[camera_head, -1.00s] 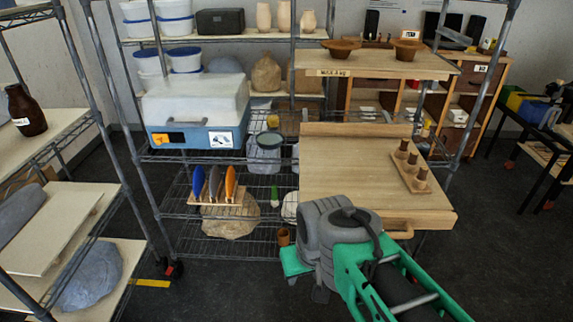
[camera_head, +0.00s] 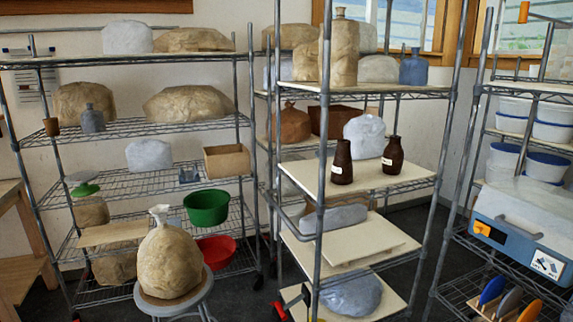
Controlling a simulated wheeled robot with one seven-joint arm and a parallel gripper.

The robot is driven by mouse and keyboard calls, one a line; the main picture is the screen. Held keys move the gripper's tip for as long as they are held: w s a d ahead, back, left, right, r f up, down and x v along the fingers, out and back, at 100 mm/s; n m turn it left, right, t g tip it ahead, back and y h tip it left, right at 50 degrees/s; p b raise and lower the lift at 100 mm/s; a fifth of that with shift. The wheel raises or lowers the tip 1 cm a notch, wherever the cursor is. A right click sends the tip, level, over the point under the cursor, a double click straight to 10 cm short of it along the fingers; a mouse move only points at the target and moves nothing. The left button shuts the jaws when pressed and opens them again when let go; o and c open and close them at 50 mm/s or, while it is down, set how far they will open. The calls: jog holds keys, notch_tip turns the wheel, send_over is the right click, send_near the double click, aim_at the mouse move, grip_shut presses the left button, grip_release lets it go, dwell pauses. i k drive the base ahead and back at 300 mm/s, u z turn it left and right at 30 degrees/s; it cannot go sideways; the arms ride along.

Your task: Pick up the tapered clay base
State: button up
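My gripper is not in view; the camera is turned to shelving racks. No object can be surely identified as the tapered clay base. A small brown pot-like piece (camera_head: 51,126), which may be it, is at the left end of the second shelf of the left rack. It stands beside a small grey bottle (camera_head: 92,119). Its exact shape is too small to tell.
A large wrapped clay bag (camera_head: 170,258) sits on a round stool (camera_head: 184,300) in front. Green (camera_head: 206,207) and red (camera_head: 216,251) bowls are behind it. Two dark bottles (camera_head: 342,162) stand on the middle rack. A blue-and-white machine (camera_head: 520,225) is at right.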

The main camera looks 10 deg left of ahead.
aim_at(342, 170)
jog(key=z, duration=0.65)
jog(key=i, duration=1.5)
jog(key=u, duration=2.55)
